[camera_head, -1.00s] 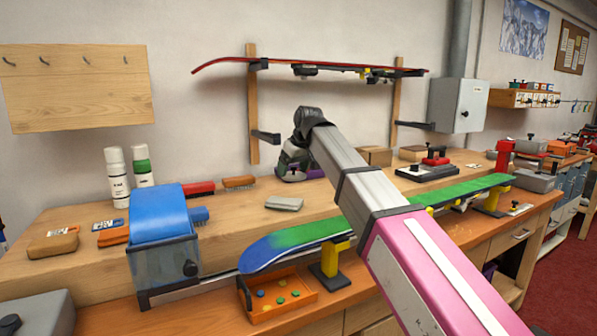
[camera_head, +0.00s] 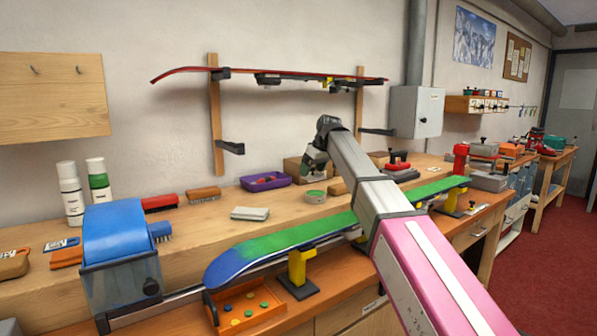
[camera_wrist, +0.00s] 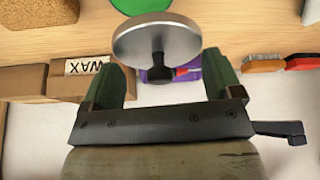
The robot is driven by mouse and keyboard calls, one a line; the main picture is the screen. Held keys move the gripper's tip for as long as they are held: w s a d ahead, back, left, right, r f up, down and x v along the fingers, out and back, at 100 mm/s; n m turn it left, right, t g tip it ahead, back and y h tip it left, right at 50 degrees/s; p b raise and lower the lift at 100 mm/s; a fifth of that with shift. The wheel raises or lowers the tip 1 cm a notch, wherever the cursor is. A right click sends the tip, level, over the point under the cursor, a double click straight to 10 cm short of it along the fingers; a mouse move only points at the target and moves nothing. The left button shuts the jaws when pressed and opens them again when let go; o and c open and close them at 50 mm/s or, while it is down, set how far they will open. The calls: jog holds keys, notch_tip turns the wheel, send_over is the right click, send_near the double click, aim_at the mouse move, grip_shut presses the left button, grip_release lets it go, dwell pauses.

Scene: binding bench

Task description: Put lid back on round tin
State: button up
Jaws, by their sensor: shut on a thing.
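The round tin (camera_head: 315,196) stands on the wooden bench, with a green top and a pale side. It shows as a green patch at the top edge of the wrist view (camera_wrist: 140,4), partly hidden by the lid. The lid (camera_wrist: 150,38) is a silver disc with a black knob (camera_wrist: 160,72). My gripper (camera_wrist: 165,78) has its two dark green fingers on either side of the knob and is shut on the lid. In the head view my gripper (camera_head: 314,165) is above the tin, apart from it; the lid is hard to make out there.
A purple tray (camera_head: 265,182) with small red items lies left of the tin. A cardboard box (camera_head: 297,170) stands behind, and a wax box (camera_wrist: 88,80) shows in the wrist view. A green-blue snowboard (camera_head: 290,238) lies in front. A grey block (camera_head: 250,213) is at left.

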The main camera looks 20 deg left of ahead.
aim_at(312, 192)
jog(key=shift+w+d+f, duration=0.15)
jog(key=shift+w+d, duration=0.35)
jog(key=shift+f, duration=3.1)
jog(key=shift+f, duration=0.15)
jog(key=o, duration=0.7)
jog(key=shift+r, duration=3.55)
